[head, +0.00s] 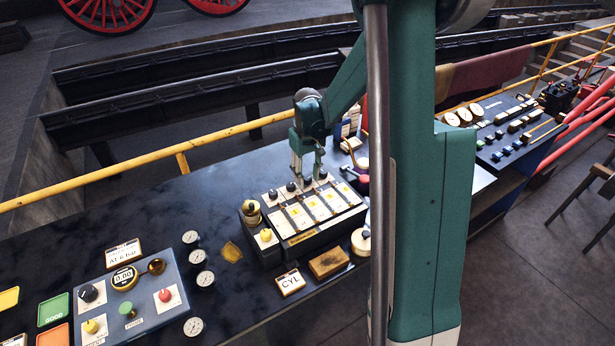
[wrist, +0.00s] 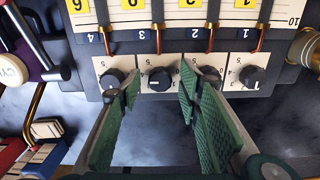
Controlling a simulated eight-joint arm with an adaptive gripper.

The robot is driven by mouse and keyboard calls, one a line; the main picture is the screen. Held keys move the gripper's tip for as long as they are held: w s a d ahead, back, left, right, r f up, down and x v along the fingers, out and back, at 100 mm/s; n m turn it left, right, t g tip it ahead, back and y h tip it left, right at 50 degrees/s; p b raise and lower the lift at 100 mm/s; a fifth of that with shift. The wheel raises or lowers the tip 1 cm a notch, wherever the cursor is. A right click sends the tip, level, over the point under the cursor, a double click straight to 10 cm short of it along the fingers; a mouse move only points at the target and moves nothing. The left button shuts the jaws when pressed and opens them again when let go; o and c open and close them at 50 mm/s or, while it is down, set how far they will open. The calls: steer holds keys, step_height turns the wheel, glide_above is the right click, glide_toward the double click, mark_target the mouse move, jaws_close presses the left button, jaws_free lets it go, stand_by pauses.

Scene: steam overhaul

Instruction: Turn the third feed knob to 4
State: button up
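The feed unit (head: 312,218) is a dark block with a row of white-faced lanes and a row of small black knobs along its back edge. In the wrist view its labels appear upside down, numbered 4 to 1 from left to right. The third feed knob (wrist: 160,78) is black, with a pale mark on it, in the lane labelled 3. My gripper (wrist: 160,88) is open, with one green finger on each side of this knob. I cannot tell whether the fingers touch it. In the head view my gripper (head: 307,173) points down over the knob row.
The fourth knob (wrist: 112,78) and second knob (wrist: 210,76) are close outside the fingers. A CYL card (head: 290,282) and a wooden block (head: 328,262) lie in front. A yellow rail (head: 130,172) runs behind the bench.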

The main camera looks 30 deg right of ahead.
mark_target(306, 180)
step_height(306, 180, up, 12)
stand_by(0.7)
stand_by(0.4)
steer(key=s+a+r+t+b, duration=0.2)
steer(key=s+a+r, duration=0.1)
steer(key=s+a, duration=0.4)
steer(key=s+a+r+t+b, duration=0.1)
steer(key=s+a+r, duration=0.3)
steer(key=s+a, duration=0.25)
steer(key=s+a+f+t+b, duration=0.2)
steer(key=s+a+f+t, duration=0.2)
steer(key=s+a, duration=0.5)
steer(key=shift+s+f+n+b, duration=0.15)
steer(key=shift+s+n+b, duration=0.2)
steer(key=shift+s, duration=2.2)
steer(key=shift+w, duration=0.1)
